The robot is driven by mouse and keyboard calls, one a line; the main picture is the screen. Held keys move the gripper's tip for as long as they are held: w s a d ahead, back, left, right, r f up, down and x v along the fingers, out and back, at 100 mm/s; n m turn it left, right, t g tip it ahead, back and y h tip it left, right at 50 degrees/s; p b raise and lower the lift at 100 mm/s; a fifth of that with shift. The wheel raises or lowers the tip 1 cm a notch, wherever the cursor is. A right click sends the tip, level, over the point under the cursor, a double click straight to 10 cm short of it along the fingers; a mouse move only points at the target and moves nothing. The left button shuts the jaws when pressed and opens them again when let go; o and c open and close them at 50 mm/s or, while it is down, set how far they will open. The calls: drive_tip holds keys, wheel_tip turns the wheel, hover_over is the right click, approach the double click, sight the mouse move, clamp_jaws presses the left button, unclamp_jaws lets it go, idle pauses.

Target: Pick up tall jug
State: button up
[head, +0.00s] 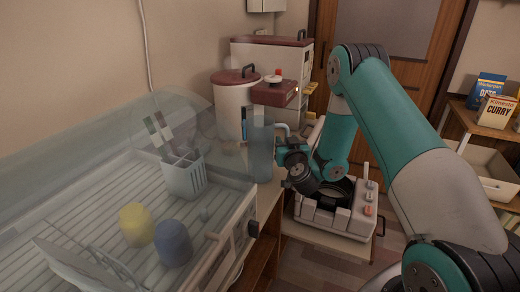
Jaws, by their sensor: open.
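A tall blue-grey vessel (262,155), which looks like the tall jug, stands upright at the right end of the dish dryer, in front of a white canister. A pale curved piece shows at its upper right; I cannot tell whether it is the jug's handle. My gripper (280,153) is just to the right of the jug, at about its mid height, and is open. The fingertips are small and partly lost against the jug, so I cannot tell whether they touch it.
The dish dryer (50,188) with its clear cover fills the left. It holds a utensil caddy (184,180), a yellow cup (136,225) and a blue cup (173,244). The white canister (229,112) stands behind the jug. A white appliance (325,213) sits low on the right.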

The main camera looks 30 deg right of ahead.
drive_tip(key=shift+c, duration=0.4)
clamp_jaws()
drive_tip(key=shift+r, duration=0.1)
idle(0.8)
